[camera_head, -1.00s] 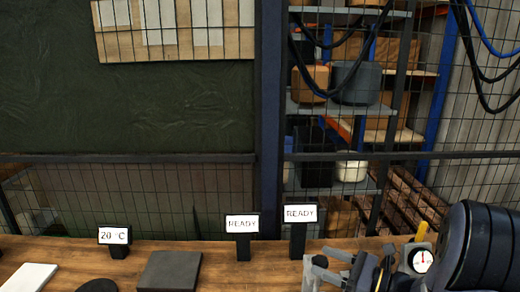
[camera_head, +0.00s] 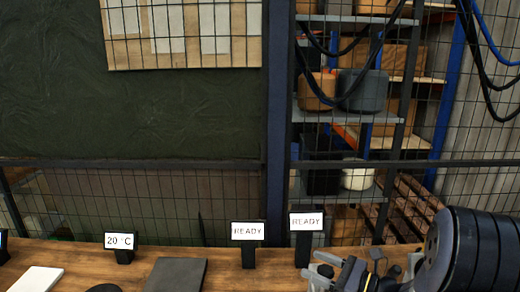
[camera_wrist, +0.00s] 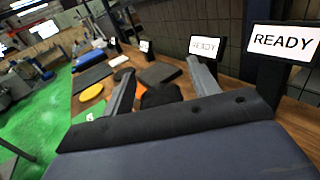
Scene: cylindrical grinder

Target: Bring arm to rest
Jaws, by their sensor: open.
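My gripper (camera_wrist: 165,90) is open in the wrist view, with its two grey fingers apart and nothing visible between them. The fingers point out over the wooden table. In the head view my gripper (camera_head: 325,272) shows at the bottom right, low over the table, beside the right READY sign (camera_head: 306,222). My dark arm joint fills the lower right corner there and hides part of the table. The right READY sign also stands close to the gripper in the wrist view (camera_wrist: 283,42).
The wooden table (camera_head: 70,262) holds a white plate (camera_head: 35,280), a dark square pad (camera_head: 176,274), a 20 °C display (camera_head: 121,241) and another READY sign (camera_head: 247,231). A yellow disc (camera_wrist: 91,92) shows in the wrist view. A mesh fence (camera_head: 150,200) stands behind the table.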

